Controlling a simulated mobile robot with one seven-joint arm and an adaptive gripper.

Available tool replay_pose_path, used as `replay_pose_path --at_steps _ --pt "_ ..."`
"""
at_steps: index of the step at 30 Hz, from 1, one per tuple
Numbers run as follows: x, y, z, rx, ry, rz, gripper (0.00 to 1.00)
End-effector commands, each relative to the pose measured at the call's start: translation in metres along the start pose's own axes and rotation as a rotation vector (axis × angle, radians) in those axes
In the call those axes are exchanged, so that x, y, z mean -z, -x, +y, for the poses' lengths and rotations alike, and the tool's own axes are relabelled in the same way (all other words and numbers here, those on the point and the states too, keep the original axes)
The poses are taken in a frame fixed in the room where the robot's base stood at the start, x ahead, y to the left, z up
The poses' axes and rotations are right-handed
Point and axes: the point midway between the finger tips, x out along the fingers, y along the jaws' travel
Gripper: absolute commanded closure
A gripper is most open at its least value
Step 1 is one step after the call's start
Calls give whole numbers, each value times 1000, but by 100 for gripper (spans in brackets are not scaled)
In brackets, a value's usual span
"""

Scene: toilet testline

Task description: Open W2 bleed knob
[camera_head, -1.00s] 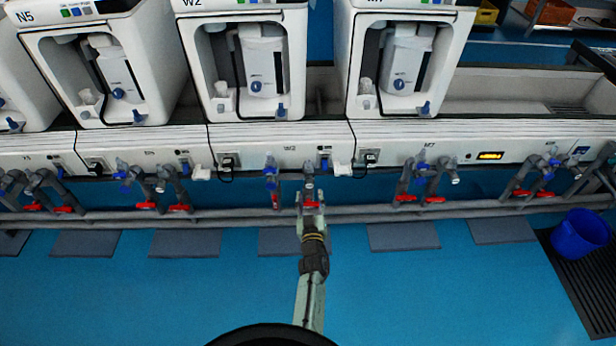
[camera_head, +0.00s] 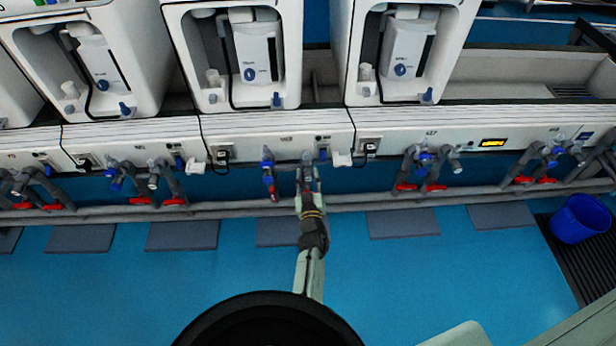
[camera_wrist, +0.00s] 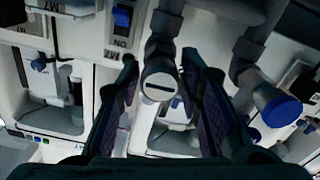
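The W2 panel (camera_head: 240,138) is the middle white panel in the head view. Below it are a blue-capped valve (camera_head: 267,158) on the left and a grey-white knob (camera_head: 307,158) on the right, just beyond my gripper (camera_head: 308,183). In the wrist view, a round pale knob with a dark slot (camera_wrist: 159,87) faces the camera at the end of a grey pipe. My gripper's dark fingers (camera_wrist: 165,95) stand apart on both sides of it, with visible gaps. The blue-capped valve (camera_wrist: 283,110) is right of the fingers. I cannot read a label on the knob.
A blue rocker switch (camera_wrist: 122,17) is in the wrist view. Neighbouring panels have similar valves with red handles (camera_head: 174,201). A grey rail (camera_head: 380,201) runs below them. A blue bucket (camera_head: 578,220) stands at the right.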

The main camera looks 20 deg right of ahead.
Motion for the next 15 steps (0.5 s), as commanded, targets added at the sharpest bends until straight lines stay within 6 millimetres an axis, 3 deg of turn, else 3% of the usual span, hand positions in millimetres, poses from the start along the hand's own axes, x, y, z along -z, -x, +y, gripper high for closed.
replay_pose_path --at_steps 15 --pt "0 0 0 0 0 0 100"
